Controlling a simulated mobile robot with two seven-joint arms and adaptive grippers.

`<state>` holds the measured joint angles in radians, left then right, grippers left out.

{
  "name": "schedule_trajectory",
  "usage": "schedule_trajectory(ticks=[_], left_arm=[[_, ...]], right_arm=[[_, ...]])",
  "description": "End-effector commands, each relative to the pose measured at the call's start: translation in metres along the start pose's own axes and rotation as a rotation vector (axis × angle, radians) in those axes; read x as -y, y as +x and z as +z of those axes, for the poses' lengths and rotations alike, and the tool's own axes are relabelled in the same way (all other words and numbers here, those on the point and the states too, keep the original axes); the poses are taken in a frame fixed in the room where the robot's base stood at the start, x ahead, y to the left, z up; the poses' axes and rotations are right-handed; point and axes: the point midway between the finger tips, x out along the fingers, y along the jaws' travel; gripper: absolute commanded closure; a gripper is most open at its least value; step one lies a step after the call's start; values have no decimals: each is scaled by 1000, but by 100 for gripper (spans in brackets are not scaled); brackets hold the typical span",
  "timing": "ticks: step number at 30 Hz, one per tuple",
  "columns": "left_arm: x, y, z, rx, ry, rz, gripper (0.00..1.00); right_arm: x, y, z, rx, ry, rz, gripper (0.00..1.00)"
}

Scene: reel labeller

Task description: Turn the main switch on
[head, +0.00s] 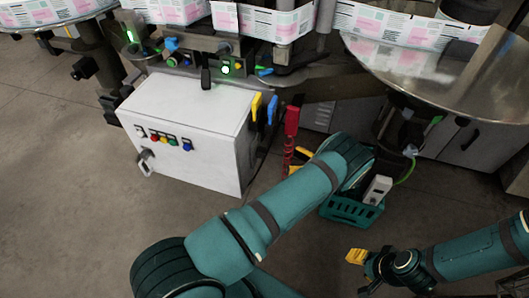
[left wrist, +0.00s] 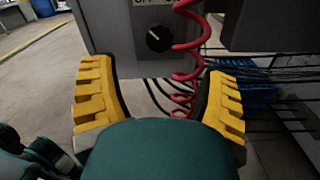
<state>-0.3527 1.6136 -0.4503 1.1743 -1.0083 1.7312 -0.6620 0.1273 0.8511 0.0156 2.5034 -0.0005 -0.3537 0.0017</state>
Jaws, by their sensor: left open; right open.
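The main switch is a black rotary knob (left wrist: 159,39) on a grey panel in the left wrist view. Its pale pointer mark tilts to the upper left, and a partly cut-off label reading "OFF" is above it. In the head view I cannot make out this knob. My left gripper (left wrist: 160,105) is open and empty, with its yellow fingers apart below the knob and not touching it. In the head view my left gripper (head: 300,160) is right of the white cabinet (head: 195,125), partly hidden by my arm. My right gripper (head: 357,257) is open and empty above the floor.
A red coiled cable (left wrist: 184,50) hangs just right of the knob. A teal basket (head: 350,210) is beyond my left forearm. Thin black cables run at the right. Left floor is free.

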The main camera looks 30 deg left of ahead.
Motion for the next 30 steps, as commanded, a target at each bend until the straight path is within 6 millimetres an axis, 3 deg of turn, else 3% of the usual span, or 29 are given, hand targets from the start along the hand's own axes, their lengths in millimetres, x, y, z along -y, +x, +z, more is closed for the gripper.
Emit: schedule_trajectory(ticks=[9, 15, 21, 29, 30], left_arm=[[0, 64, 0, -2, 1, 3, 25], [-1, 91, -1, -2, 1, 2, 25], [-1, 102, -1, -4, 0, 2, 25], [-1, 103, -1, -4, 0, 1, 25], [-1, 103, -1, -3, 0, 1, 31]], right_arm=[[1, -4, 0, 2, 0, 0, 53], [2, -4, 1, 2, 0, 0, 53], [2, -4, 1, 3, 0, 0, 53], [2, -4, 1, 2, 0, 0, 53], [2, -4, 1, 2, 0, 0, 53]])
